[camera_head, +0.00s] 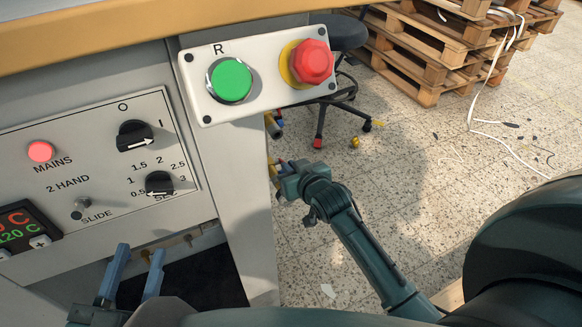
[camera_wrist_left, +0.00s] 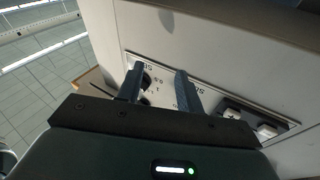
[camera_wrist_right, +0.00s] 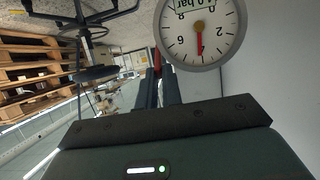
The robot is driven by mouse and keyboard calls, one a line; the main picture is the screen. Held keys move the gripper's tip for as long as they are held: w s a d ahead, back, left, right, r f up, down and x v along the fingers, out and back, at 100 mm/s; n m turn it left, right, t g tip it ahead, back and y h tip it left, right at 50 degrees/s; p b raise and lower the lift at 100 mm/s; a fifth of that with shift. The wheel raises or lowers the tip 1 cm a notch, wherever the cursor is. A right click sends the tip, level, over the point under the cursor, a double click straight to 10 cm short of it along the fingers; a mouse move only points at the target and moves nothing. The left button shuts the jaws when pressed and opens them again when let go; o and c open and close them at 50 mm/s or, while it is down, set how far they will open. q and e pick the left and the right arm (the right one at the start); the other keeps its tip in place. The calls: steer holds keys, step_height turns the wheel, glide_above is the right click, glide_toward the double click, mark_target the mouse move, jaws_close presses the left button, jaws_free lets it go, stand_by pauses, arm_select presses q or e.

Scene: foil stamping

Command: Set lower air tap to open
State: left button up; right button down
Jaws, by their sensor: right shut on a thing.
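My right gripper (camera_head: 283,172) is at the side of the machine, below the button box, at the lower air tap. In the right wrist view its fingers (camera_wrist_right: 162,84) are close together around a small red part (camera_wrist_right: 157,60), apparently the tap's handle. The fingers hide most of the tap, and its exact angle cannot be told. My left gripper (camera_head: 133,272) is open and empty below the control panel. In the left wrist view its fingers (camera_wrist_left: 158,85) stand apart in front of a panel with knobs.
A round pressure gauge (camera_wrist_right: 201,28) is beside the right fingers, its red needle pointing down in the picture. The button box (camera_head: 258,73) has a green button and a red emergency stop.

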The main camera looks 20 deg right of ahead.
steer(key=shift+s+f+t+b, duration=0.2)
steer(key=shift+f+t+b, duration=0.25)
steer(key=shift+t+b, duration=0.3)
steer(key=c, duration=1.6)
jaws_free()
arm_select(q)
steer(key=shift+d, duration=0.15)
arm_select(e)
steer(key=shift+o, duration=0.2)
steer(key=shift+s, duration=0.1)
arm_select(q)
steer(key=shift+s+a+g+y+p, duration=0.1)
steer(key=shift+a+g+y+p, duration=0.3)
steer(key=shift+p, duration=2.05)
arm_select(e)
steer(key=v, duration=1.3)
